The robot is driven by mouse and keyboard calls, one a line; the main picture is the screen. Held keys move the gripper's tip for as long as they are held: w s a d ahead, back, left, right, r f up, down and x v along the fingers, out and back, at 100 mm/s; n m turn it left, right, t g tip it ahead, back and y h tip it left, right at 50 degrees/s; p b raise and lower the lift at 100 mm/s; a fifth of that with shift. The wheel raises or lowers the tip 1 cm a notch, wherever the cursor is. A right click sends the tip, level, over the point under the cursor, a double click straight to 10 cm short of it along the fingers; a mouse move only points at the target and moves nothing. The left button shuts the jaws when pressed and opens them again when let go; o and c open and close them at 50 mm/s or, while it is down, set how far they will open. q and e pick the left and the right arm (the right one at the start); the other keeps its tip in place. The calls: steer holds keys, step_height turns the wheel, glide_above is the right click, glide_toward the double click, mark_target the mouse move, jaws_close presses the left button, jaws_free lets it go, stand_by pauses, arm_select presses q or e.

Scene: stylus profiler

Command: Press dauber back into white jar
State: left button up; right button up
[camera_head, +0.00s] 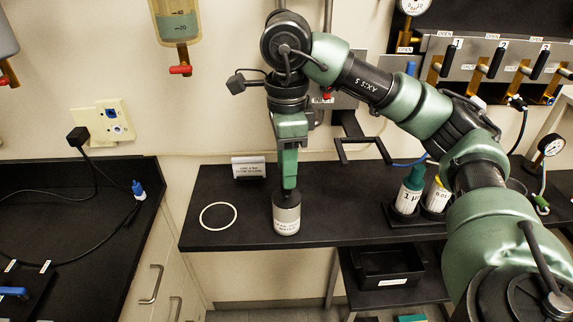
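The white jar (286,222) stands upright near the front edge of the black bench, with a printed label on its front. A dark cap-like top (287,199), which may be the dauber, sits on the jar's mouth. My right gripper (289,186) points straight down over the jar, its fingertips at or just above the dark top. The fingers overlap from this side, so whether they are closed on the dauber is hidden. Any brush part inside the jar is out of sight. My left gripper does not show.
A white ring (218,216) lies left of the jar, with a small label card (248,167) behind it. Two labelled bottles, one with a green cap (408,190) and one yellow (437,197), stand in a black holder at right. A black bin (387,265) sits lower down.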

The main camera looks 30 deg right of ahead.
step_height(320, 180, up, 7)
steer(key=p, duration=0.6)
steer(key=shift+r+p, duration=0.1)
steer(key=shift+p, duration=0.2)
step_height(320, 180, up, 8)
steer(key=p, duration=0.1)
stand_by(0.4)
